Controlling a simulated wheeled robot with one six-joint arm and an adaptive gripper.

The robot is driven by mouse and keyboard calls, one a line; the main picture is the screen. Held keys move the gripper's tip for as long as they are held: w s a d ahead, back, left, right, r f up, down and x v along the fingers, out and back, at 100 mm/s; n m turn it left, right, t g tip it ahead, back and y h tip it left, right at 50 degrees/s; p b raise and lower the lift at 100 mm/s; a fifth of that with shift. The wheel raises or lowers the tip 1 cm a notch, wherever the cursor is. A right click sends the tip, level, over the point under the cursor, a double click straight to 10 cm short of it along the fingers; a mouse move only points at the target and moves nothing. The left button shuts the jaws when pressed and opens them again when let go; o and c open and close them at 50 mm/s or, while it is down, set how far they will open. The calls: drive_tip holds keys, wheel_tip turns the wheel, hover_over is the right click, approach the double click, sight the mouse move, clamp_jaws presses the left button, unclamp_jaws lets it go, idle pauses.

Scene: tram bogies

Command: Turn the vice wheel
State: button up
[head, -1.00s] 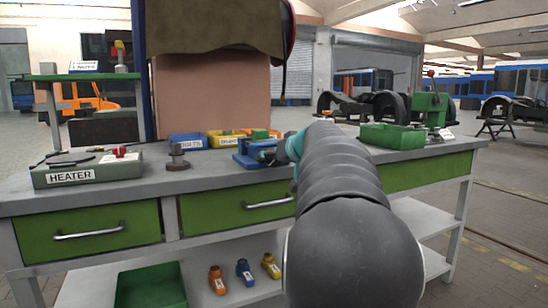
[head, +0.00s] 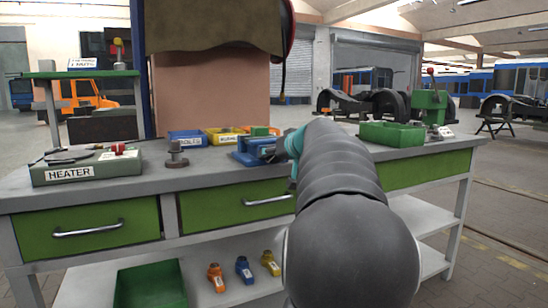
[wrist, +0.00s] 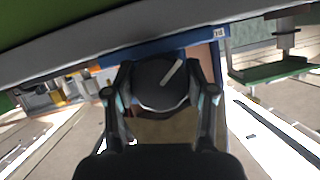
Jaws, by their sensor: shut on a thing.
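The blue vice (head: 248,152) stands on the workbench near the middle of the head view, left of my gripper (head: 284,147). My arm partly hides the gripper and the vice's right end there. In the wrist view the vice wheel (wrist: 158,84) is a dark round disc with a pale stripe slanting to the upper right. My gripper (wrist: 160,92) has one finger on each side of the wheel and is shut on its rim. A blue part of the vice (wrist: 150,46) shows behind the wheel.
On the grey workbench (head: 215,177) stand a heater (head: 85,166) and a dark round-based piece (head: 175,155) to the left. Blue and yellow bins are behind the vice. A green bin (head: 392,134) and a green press (head: 431,102) are to the right.

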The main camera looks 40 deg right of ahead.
drive_tip(key=m+t+y+b, duration=0.1)
drive_tip(key=m+y+b, duration=0.1)
drive_tip(key=m+b, duration=0.1)
drive_tip(key=shift+f+m, duration=0.2)
drive_tip(key=shift+m, duration=0.3)
drive_tip(key=m+t+y+b, duration=0.1)
drive_tip(key=m, duration=0.1)
drive_tip(key=m+b, duration=0.1)
drive_tip(key=m, duration=0.1)
drive_tip(key=shift+r+t+y+b, duration=0.15)
drive_tip(key=shift+t+y+b, duration=0.15)
drive_tip(key=shift+t+y, duration=0.1)
drive_tip(key=o, duration=1.2)
drive_tip(key=shift+c, duration=0.2)
drive_tip(key=shift+r, duration=0.1)
drive_tip(key=s+d+r, duration=0.1)
drive_tip(key=s, duration=1)
drive_tip(key=shift+s+d+r, duration=0.25)
drive_tip(key=shift+s, duration=0.15)
